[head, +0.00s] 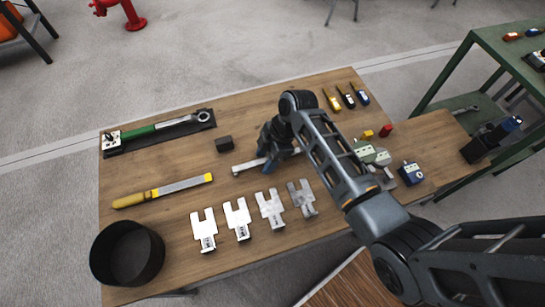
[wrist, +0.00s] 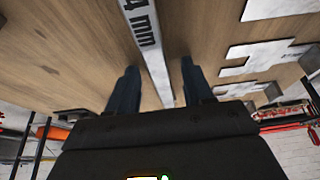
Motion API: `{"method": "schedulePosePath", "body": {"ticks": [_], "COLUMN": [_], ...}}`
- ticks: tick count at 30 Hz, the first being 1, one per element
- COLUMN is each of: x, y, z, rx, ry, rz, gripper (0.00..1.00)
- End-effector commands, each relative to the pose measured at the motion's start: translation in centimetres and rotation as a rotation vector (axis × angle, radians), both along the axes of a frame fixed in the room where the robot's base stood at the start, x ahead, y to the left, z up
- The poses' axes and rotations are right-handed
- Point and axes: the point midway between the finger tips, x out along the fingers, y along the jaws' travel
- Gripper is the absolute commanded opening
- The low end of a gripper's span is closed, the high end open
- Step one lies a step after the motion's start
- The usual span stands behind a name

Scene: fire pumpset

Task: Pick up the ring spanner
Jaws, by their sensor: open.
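The ring spanner, a flat grey metal bar (head: 248,166), lies on the wooden table (head: 175,240) under my gripper (head: 272,158) in the head view. My gripper and arm hide part of it. In the wrist view the spanner (wrist: 147,42) runs between the two dark fingers of my gripper (wrist: 160,85) and carries the marking "4 mm", with part cut off. The fingers are open, one on each side of the bar, with gaps showing on both sides. Whether the fingertips are level with the bar is unclear.
A green-handled torque wrench (head: 165,127) lies on a dark tray at back left. A yellow-handled file (head: 165,190), a black bin (head: 127,254) and several silver shims (head: 237,219) are nearby. Screwdrivers (head: 347,97) lie behind right.

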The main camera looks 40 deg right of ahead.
Motion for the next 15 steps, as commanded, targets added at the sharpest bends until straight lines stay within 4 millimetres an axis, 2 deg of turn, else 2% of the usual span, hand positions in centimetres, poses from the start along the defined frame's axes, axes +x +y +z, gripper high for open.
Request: {"method": "schedulePosePath", "body": {"ticks": [2, 15], "x": [0.0, -0.02], "y": [0.0, -0.01], "z": [0.01, 0.01], "rx": [0.0, 0.0], "ry": [0.0, 0.0], "rz": [0.0, 0.0], "gripper": [0.51, 0.1]}}
